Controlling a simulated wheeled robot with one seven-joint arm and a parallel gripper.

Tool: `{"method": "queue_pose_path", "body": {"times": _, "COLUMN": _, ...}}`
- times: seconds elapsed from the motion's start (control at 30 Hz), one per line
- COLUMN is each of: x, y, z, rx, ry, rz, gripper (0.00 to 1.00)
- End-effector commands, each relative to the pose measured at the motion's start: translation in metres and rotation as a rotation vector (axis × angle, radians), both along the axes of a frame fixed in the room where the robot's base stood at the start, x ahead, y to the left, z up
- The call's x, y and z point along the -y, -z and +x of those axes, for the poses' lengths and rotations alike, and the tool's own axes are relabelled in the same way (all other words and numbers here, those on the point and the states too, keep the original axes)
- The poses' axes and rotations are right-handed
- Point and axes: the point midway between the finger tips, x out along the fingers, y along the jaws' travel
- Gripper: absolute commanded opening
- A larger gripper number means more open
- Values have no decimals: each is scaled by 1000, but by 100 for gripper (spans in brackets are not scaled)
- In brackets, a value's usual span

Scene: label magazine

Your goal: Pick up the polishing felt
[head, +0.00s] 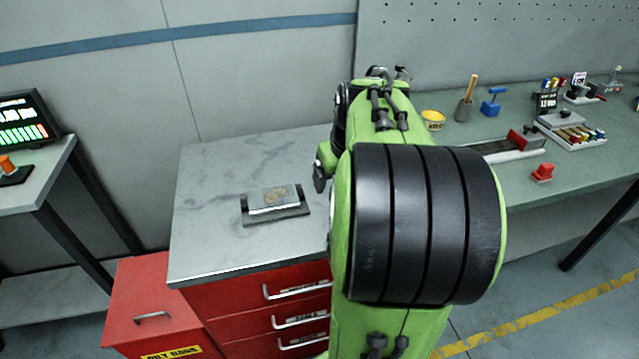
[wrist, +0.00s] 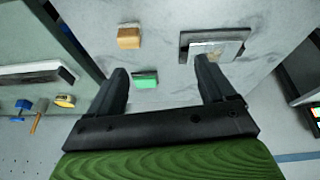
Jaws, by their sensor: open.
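My gripper (wrist: 161,66) is open, its two dark fingers wide apart above the grey worktop. Three things lie below it in the wrist view, and I cannot tell for certain which is the polishing felt. A small green block with a dark edge (wrist: 146,82) shows between the fingers. A tan block (wrist: 128,38) lies further up. A dark holder (wrist: 184,50) carries a flat grey piece with a brownish patch (wrist: 213,47), partly behind the right finger. In the head view the holder (head: 281,216) and piece (head: 270,195) sit left of my gripper (head: 321,178); my arm hides the blocks.
The grey worktop (head: 215,190) tops a red drawer cabinet (head: 260,325). The worktop's left part is clear.

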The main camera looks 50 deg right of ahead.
Motion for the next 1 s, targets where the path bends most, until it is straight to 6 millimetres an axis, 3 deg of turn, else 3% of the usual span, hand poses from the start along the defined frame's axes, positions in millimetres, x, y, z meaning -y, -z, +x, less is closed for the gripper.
{"method": "queue_pose_path", "body": {"times": 0.03, "x": 27, "y": 8, "z": -9, "rx": 13, "ry": 43, "rz": 17, "gripper": 83}}
{"method": "queue_pose_path", "body": {"times": 0.1, "x": 51, "y": 12, "z": -18, "rx": 31, "ry": 70, "rz": 28, "gripper": 83}}
{"method": "queue_pose_path", "body": {"times": 0.2, "x": 66, "y": 15, "z": -24, "rx": 46, "ry": 88, "rz": 34, "gripper": 83}}
{"method": "queue_pose_path", "body": {"times": 0.27, "x": 69, "y": 21, "z": -22, "rx": 48, "ry": 89, "rz": 34, "gripper": 83}}
{"method": "queue_pose_path", "body": {"times": 0.6, "x": 84, "y": 98, "z": 4, "rx": 45, "ry": 89, "rz": 38, "gripper": 83}}
{"method": "queue_pose_path", "body": {"times": 0.77, "x": 88, "y": 114, "z": 11, "rx": 47, "ry": 88, "rz": 33, "gripper": 83}}
{"method": "queue_pose_path", "body": {"times": 1.0, "x": 98, "y": 153, "z": 28, "rx": 46, "ry": 88, "rz": 36, "gripper": 83}}
